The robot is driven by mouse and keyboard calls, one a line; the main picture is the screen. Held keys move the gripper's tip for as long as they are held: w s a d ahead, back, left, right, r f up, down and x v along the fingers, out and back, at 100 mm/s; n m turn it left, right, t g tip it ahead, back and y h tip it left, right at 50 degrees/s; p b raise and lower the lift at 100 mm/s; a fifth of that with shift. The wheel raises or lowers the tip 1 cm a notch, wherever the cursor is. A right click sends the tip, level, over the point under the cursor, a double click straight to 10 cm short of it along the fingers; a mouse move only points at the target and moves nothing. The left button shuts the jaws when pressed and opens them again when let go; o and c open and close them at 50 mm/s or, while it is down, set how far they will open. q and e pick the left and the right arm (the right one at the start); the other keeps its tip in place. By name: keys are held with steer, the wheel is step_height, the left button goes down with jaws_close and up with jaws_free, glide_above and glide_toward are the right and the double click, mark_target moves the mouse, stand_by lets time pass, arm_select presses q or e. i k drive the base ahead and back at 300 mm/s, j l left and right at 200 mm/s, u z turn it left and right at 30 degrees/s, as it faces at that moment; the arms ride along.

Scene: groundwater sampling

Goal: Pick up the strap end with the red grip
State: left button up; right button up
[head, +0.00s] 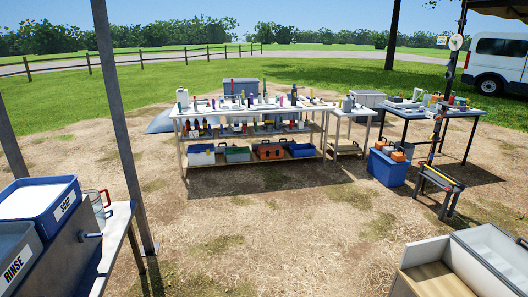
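I cannot clearly make out the strap end with the red grip in the head view. A dark post (449,75) on the right has a round white reel-like thing (455,42) near its top. Small coloured items hang or sit along the post lower down, too small to tell apart. Neither of my grippers is in view.
A long shelved table (186,150) with many bottles and bins stands ahead. A blue cooler (386,168) and a dark table (473,113) are right. Wash basins (38,198) and a grey pole (121,120) are near left. An open white box (490,257) is near right. Bare dirt between is clear.

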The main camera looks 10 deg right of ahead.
mark_target(452, 98)
steer(key=i+z, duration=0.15)
steer(key=i, duration=0.45)
steer(key=i+j+z, duration=0.1)
steer(key=i, duration=0.55)
steer(key=i+j+z, duration=0.15)
steer(key=i, duration=0.45)
steer(key=i+l+z, duration=0.15)
steer(key=i+z, duration=0.3)
steer(key=i, duration=0.6)
steer(key=i+j+z, duration=0.2)
steer(key=i+z, duration=0.25)
steer(key=i, duration=0.55)
steer(key=i+l+z, duration=0.25)
steer(key=i+l, duration=0.15)
steer(key=i+l+z, duration=0.25)
steer(key=i, duration=0.3)
steer(key=i+l+z, duration=0.25)
steer(key=i, duration=0.3)
steer(key=i+l, duration=0.15)
steer(key=l+u, duration=0.05)
steer(key=l, duration=0.05)
